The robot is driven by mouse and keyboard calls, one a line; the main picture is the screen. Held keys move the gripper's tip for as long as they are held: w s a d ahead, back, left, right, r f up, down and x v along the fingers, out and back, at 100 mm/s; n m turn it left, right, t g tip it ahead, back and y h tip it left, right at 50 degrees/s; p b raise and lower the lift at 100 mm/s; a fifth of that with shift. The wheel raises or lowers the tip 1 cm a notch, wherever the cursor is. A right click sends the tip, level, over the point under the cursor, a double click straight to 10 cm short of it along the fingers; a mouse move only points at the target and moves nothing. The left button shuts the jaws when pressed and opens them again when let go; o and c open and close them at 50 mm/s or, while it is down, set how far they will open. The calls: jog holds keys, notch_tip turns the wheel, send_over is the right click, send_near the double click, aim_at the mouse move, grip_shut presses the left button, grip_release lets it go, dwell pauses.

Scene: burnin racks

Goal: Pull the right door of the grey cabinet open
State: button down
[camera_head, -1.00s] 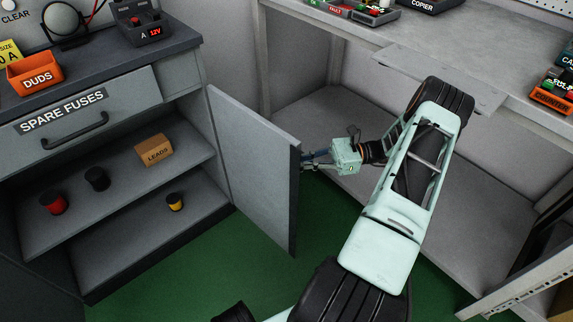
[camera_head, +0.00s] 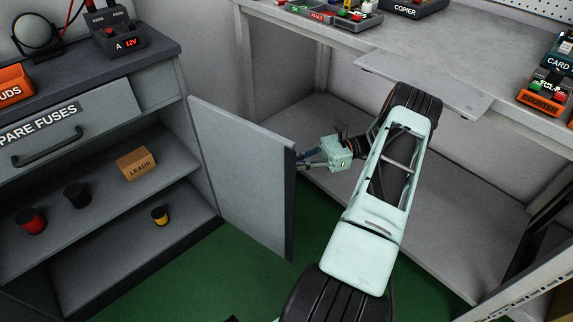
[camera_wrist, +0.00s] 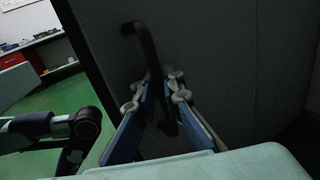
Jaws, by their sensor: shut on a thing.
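The grey cabinet (camera_head: 195,249) stands at the left in the head view. Its right door (camera_head: 235,165) is swung well out from the body, and the shelves inside show. In the wrist view the door's outer face (camera_wrist: 215,60) fills much of the picture, with a dark bar handle (camera_wrist: 150,60) on it. My gripper (camera_head: 303,160) is at the far side of the door's free edge. In the wrist view its fingers (camera_wrist: 163,110) sit on both sides of the handle's lower part, shut on it. In the head view the door hides the handle.
On the cabinet shelves are a LEADS box (camera_head: 137,163), a red spool (camera_head: 31,221), a black spool (camera_head: 76,195) and a yellow one (camera_head: 159,215). A grey workbench (camera_head: 440,60) with a lower shelf stands behind my arm. Green floor (camera_head: 190,275) is clear before the cabinet.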

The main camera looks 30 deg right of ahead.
jog(key=shift+s+d+f, duration=0.1)
jog(key=shift+s+d, duration=0.05)
jog(key=shift+s, duration=0.1)
jog(key=c, duration=2.3)
grip_release()
jog(key=shift+c, duration=0.2)
jog(key=v, duration=0.7)
jog(key=shift+d, duration=0.25)
jog(key=shift+a, duration=0.1)
